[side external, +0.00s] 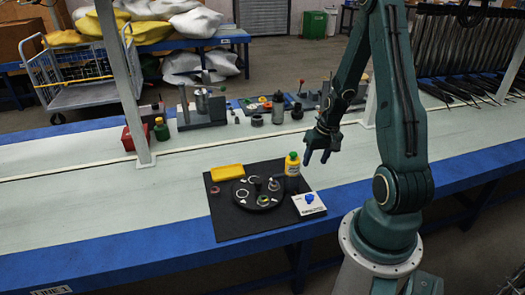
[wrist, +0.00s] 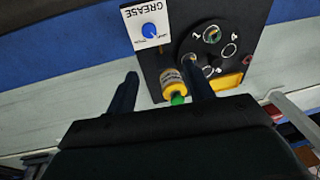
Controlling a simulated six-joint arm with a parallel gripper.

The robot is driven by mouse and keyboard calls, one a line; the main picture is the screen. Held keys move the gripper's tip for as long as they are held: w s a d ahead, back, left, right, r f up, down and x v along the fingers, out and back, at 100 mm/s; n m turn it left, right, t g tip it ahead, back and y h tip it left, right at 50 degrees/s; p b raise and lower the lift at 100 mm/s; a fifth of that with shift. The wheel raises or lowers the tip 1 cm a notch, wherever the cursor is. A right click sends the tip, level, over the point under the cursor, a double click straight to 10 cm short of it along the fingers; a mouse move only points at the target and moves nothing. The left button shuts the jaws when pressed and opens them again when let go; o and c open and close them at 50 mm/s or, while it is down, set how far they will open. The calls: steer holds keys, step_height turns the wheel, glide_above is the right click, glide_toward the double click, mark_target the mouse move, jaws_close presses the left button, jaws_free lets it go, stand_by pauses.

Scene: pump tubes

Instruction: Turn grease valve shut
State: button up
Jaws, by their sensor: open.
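The grease valve is a blue knob (side external: 309,198) on a white plate (side external: 313,208) at the right front corner of a black mat. In the wrist view the knob (wrist: 149,30) sits below the word GREASE, upside down on the plate (wrist: 133,14). Its small side markings are too small to read, so I cannot tell its setting. My gripper (side external: 316,158) is open and empty, in the air above and behind the plate. In the wrist view its two fingers (wrist: 160,70) point toward the mat, spread on either side below the knob and apart from it.
A yellow bottle with a green cap (side external: 292,165) stands close left of my gripper. Tools line the bench's back.

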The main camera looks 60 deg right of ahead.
mark_target(310, 196)
steer(key=shift+w+f+m+g, duration=0.1)
steer(key=shift+f+m+g, duration=0.3)
steer(key=shift+m, duration=0.65)
steer(key=shift+w+f+m+g, duration=0.1)
steer(key=shift+f+m+g, duration=0.25)
steer(key=shift+m, duration=0.65)
steer(key=shift+f+m+g, duration=0.25)
steer(key=shift+f+m, duration=0.3)
steer(key=shift+m, duration=0.5)
steer(key=shift+f, duration=0.1)
steer(key=shift+f, duration=6.75)
steer(key=shift+c, duration=0.2)
